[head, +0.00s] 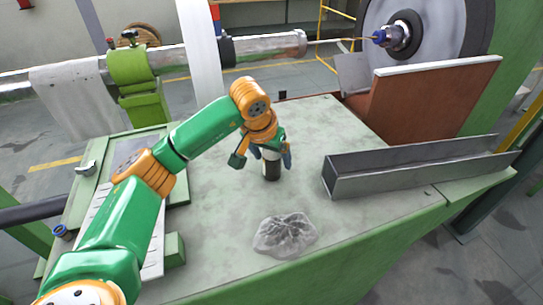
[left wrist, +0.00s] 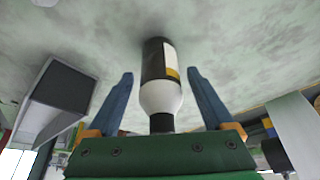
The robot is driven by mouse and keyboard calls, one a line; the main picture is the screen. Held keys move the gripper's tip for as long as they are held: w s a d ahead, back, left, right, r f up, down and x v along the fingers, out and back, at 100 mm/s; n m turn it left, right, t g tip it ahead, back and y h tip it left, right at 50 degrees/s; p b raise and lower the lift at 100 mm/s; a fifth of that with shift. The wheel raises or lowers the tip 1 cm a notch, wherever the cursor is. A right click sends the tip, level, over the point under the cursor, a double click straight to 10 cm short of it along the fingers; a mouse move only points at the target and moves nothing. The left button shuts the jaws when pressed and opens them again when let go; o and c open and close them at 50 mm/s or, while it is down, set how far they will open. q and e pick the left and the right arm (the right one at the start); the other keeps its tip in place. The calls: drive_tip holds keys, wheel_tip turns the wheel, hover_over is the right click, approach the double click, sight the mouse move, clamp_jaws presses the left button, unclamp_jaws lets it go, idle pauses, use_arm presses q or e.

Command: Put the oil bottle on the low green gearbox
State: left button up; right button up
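The oil bottle (head: 271,170), dark-bodied with a white shoulder, stands upright on the pale green worktop. In the left wrist view the bottle (left wrist: 160,85) shows a white and yellow label and a dark cap towards the palm. My left gripper (head: 263,160) is over the bottle, its blue fingers on either side. In the left wrist view the open gripper (left wrist: 160,78) has a visible gap between each finger and the bottle. A low green housing (head: 174,250) is at the left, partly hidden by my arm; I cannot tell whether it is the gearbox. My right gripper is not in view.
A grey metal channel (head: 400,170) lies on the worktop (head: 320,125) at the right. A crumpled clear plastic bag (head: 285,236) lies nearer the front edge. A brown plate (head: 430,95) and a large wheel (head: 415,30) stand behind. The worktop around the bottle is clear.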

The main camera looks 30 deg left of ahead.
use_arm(q)
drive_tip(key=shift+r, duration=0.35)
drive_tip(key=v, duration=1.1)
drive_tip(key=shift+s+r, duration=0.15)
drive_tip(key=shift+r, duration=0.2)
